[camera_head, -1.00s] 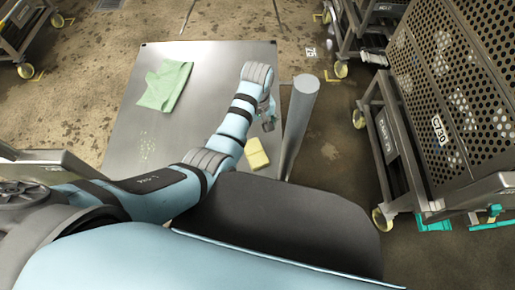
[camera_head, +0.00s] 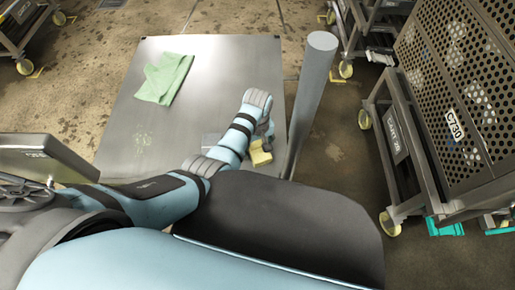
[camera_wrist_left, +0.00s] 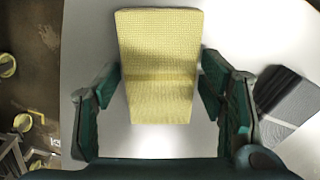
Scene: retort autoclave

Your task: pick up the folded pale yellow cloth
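The folded pale yellow cloth (camera_head: 259,156) lies near the right edge of the metal table (camera_head: 210,75), partly hidden by my left gripper (camera_head: 265,141) in the head view. In the left wrist view the cloth (camera_wrist_left: 158,62) is a waffle-textured, folded rectangle. There my left gripper (camera_wrist_left: 160,82) is open, with one dark green finger on each side of the cloth. Narrow gaps seem to show between the fingers and the cloth's sides. My right gripper is not in view.
A folded green cloth (camera_head: 163,78) lies at the table's upper left. A dark grey ribbed item (camera_wrist_left: 287,94) lies right of the gripper in the wrist view. A grey post (camera_head: 311,95) rises at the table's right edge. A perforated cart (camera_head: 465,100) stands further right.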

